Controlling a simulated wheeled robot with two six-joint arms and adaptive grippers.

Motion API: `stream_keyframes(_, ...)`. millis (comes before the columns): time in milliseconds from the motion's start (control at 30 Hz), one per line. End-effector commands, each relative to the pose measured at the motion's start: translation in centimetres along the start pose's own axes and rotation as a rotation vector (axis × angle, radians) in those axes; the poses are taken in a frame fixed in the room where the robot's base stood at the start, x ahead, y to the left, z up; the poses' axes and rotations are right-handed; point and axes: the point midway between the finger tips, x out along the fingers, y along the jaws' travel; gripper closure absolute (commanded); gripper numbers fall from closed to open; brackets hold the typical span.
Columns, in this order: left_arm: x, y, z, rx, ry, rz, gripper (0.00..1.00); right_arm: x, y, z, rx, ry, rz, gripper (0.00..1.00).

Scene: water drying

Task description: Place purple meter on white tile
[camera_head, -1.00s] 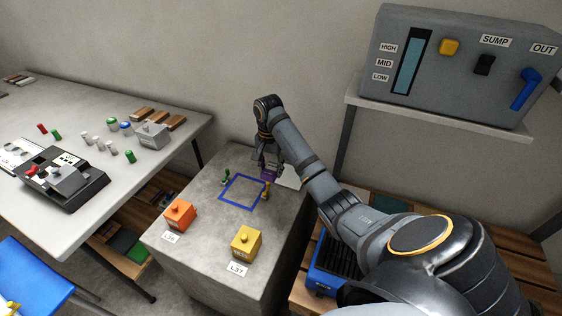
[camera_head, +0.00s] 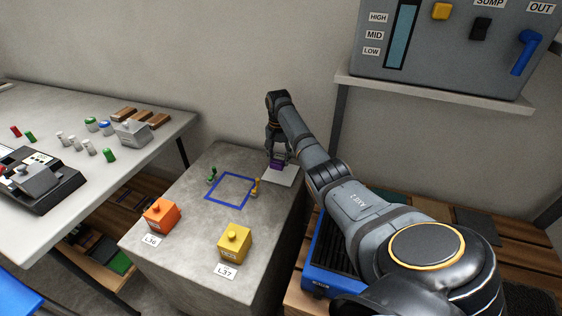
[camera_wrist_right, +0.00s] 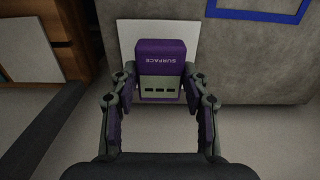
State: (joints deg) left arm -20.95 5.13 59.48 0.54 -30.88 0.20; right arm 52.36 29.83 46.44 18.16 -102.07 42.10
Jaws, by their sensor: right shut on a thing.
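The purple meter (camera_head: 276,165) is held by my right gripper (camera_head: 277,156) at the far right part of the grey block. In the right wrist view the meter (camera_wrist_right: 161,52) reads "SURFACE" and sits between the fingers of the gripper (camera_wrist_right: 160,86). The white tile (camera_head: 285,177) lies on the block top, and its edges (camera_wrist_right: 128,38) show around the meter in the wrist view. The meter overlaps the tile in both views; whether it touches it I cannot tell. My left gripper is not in view.
A blue square outline (camera_head: 222,200) marks the block top, with small green (camera_head: 211,175) and yellow (camera_head: 255,187) fittings beside it. Orange (camera_head: 161,214) and yellow (camera_head: 234,243) boxes stand at the front. A grey control panel (camera_head: 450,50) is on a shelf at right.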

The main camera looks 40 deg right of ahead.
Motion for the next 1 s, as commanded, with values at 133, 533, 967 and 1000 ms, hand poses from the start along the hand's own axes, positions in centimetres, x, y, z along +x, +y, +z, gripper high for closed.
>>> stream_keyframes(133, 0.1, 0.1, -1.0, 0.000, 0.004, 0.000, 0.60, 1.2, 0.1, -0.9, 0.002, -0.001, -0.002, 0.88)
stream_keyframes(533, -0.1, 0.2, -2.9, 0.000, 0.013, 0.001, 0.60, 4.3, 0.2, -1.7, 0.000, -0.002, 0.001, 0.88)
stream_keyframes(967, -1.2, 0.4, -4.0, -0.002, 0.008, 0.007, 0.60, 5.4, 0.2, -1.8, 0.000, 0.000, 0.000, 0.88)
stream_keyframes(1000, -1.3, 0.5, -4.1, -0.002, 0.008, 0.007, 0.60, 5.5, 0.2, -1.8, 0.000, 0.000, 0.000, 0.88)
